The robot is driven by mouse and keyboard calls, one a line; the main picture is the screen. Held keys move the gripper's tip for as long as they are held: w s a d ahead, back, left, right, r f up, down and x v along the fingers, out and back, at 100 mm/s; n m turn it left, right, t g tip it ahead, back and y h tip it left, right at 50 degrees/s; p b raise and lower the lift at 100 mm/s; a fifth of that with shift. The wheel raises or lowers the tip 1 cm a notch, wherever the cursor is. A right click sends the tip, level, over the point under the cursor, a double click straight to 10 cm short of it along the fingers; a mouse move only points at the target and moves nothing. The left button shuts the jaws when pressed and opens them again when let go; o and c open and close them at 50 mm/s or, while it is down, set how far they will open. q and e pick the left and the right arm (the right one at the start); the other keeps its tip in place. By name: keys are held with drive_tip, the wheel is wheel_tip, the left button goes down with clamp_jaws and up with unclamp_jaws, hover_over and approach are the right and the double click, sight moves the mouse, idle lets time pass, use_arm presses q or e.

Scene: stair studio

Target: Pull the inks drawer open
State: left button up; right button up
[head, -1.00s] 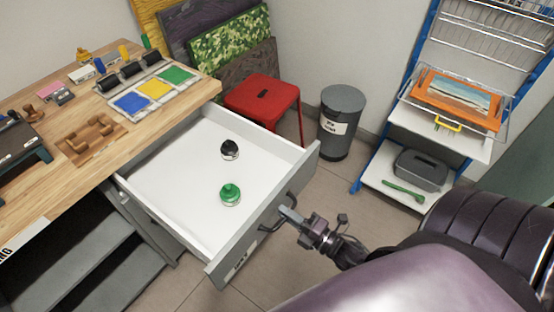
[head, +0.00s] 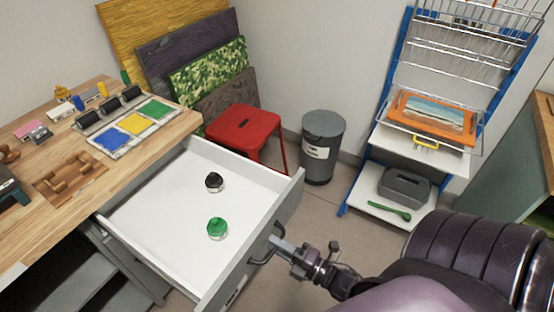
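The inks drawer (head: 150,205) stands pulled out from under the wooden workbench, with its white inside showing. A black-capped ink jar (head: 214,182) and a green-capped ink jar (head: 217,229) stand inside it. The dark bar handle (head: 264,252) is on the drawer's grey front. My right gripper (head: 280,243) is at the handle, with its fingers reaching to the bar. The fingers overlap from this angle, so I cannot tell whether they are closed on the bar. My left gripper is not in view.
The workbench (head: 150,150) carries ink pads, rollers and stamps. A red stool (head: 244,124) stands behind the drawer and a grey bin (head: 322,135) to its right. A blue rack (head: 385,110) stands against the wall. Floor (head: 310,200) shows between drawer and rack.

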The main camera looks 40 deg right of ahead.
drive_tip(key=v, duration=0.7)
drive_tip(key=shift+s+b, duration=0.15)
drive_tip(key=shift+b, duration=0.3)
